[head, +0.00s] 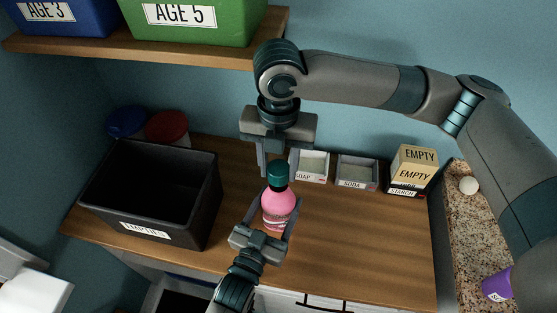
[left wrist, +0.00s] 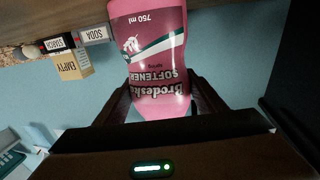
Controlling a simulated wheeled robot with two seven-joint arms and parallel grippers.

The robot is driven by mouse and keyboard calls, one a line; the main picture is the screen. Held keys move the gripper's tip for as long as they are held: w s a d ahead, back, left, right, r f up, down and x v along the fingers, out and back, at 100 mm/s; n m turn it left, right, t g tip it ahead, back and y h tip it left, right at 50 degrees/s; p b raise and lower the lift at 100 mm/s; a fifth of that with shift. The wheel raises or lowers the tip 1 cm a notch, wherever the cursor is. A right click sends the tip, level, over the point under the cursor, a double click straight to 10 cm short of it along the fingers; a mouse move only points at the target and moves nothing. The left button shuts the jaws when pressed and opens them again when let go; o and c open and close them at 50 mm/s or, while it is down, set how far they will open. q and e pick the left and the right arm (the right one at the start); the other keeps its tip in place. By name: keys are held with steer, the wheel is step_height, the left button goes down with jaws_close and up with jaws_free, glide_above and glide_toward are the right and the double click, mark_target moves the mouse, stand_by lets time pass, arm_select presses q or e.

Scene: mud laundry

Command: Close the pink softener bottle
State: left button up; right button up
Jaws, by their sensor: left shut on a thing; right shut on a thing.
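The pink softener bottle (head: 279,207) stands roughly upright over the wooden counter, with a dark teal cap (head: 278,174) at its top. My left gripper (head: 278,218) is shut on the bottle's body from the front. The left wrist view shows the bottle's label side (left wrist: 155,60) between the fingers. My right gripper (head: 278,166) points down from above, its fingers on either side of the cap and shut on it. The cap sits at the bottle's neck; whether it is fully seated I cannot tell.
A black bin (head: 150,195) stands left on the counter (head: 350,235). Soap (head: 312,166) and soda (head: 356,173) boxes and stacked cartons (head: 413,170) stand at the back right. A shelf (head: 150,48) with crates hangs above left. The counter's right front is clear.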

mark_target(278, 203)
steer(key=shift+f, duration=0.1)
stand_by(0.6)
steer(key=shift+f, duration=0.85)
steer(key=shift+f, duration=0.6)
stand_by(0.4)
